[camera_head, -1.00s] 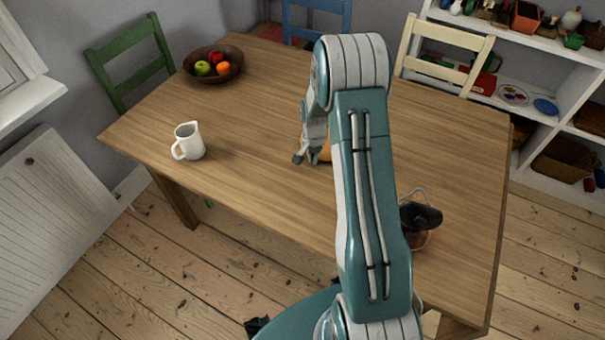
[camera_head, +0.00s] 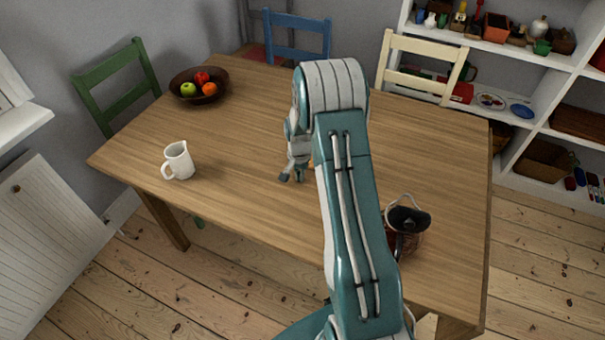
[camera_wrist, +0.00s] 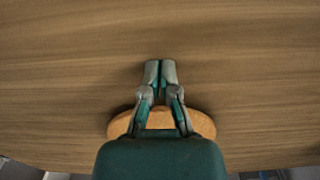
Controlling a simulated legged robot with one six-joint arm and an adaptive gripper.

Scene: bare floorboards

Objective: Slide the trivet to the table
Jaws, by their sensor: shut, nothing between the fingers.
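The trivet, a round tan-orange disc (camera_wrist: 203,124), lies on the wooden table (camera_wrist: 60,80) in the wrist view, partly hidden by my gripper and its housing. In the head view only a small orange sliver of the trivet (camera_head: 312,163) shows beside my arm. My gripper (camera_wrist: 160,66) is shut and empty, its fingers over the trivet and its tips reaching past the disc's far edge. In the head view my gripper (camera_head: 292,177) is low over the middle of the table. I cannot tell whether the fingers touch the trivet.
A white jug (camera_head: 178,161) stands at the table's left, with a fruit bowl (camera_head: 180,97) behind it. A glass pot with a dark lid (camera_head: 408,219) stands right of my arm. Green, blue and cream chairs surround the table. Bare tabletop lies left of my gripper.

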